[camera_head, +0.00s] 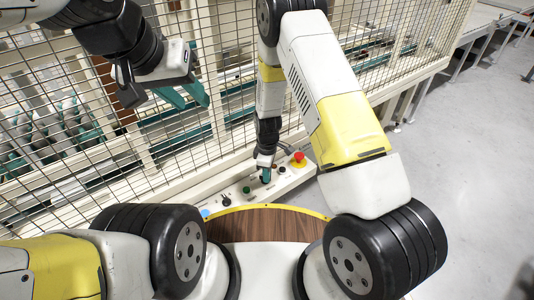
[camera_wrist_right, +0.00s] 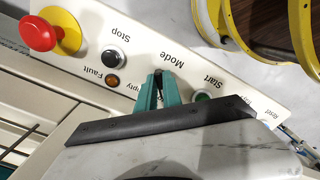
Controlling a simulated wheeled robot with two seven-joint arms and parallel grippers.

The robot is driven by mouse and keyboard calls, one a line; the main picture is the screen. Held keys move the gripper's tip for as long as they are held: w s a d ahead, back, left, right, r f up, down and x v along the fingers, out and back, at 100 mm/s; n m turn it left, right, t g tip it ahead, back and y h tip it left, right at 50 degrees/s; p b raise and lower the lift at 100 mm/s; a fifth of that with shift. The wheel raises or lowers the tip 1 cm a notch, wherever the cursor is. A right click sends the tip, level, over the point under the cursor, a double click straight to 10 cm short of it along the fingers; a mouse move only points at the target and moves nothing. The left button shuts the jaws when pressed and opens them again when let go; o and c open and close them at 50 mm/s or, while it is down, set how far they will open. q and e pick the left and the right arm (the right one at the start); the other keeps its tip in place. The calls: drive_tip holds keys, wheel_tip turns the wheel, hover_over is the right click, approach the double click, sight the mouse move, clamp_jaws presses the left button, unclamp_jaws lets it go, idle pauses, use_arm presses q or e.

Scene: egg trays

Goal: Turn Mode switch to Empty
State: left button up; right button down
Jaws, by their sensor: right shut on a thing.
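The Mode switch sits on the cream control panel (camera_head: 236,190), under the printed word Mode in the right wrist view; the switch itself is hidden by my fingers, so its pointing direction cannot be told. My right gripper (camera_head: 265,176) reaches down to the panel, and its teal fingers (camera_wrist_right: 162,90) are shut on the Mode switch. The Empty label (camera_wrist_right: 127,96) shows partly, just left of the fingers in the wrist view. My left gripper (camera_head: 184,96) hangs open and empty before the mesh fence, well away from the panel.
A red emergency button (camera_wrist_right: 38,33), a black Stop button (camera_wrist_right: 116,59) and an amber Fault lamp (camera_wrist_right: 112,80) lie left of my fingers. A green Start button (camera_wrist_right: 203,98) is close on the right. A mesh fence (camera_head: 190,130) stands behind the panel; open floor (camera_head: 460,130) lies right.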

drive_tip(key=shift+m, duration=0.3)
drive_tip(key=m, duration=0.3)
drive_tip(key=shift+s, duration=0.1)
drive_tip(key=m, duration=0.4)
drive_tip(key=shift+s+a, duration=0.1)
drive_tip(key=m, duration=0.4)
drive_tip(key=shift+a+m, duration=0.15)
drive_tip(key=shift+m, duration=0.15)
drive_tip(key=shift+s+a+m, duration=0.1)
drive_tip(key=shift+a+m, duration=0.05)
drive_tip(key=shift+m, duration=1.65)
drive_tip(key=c, duration=1.5)
unclamp_jaws()
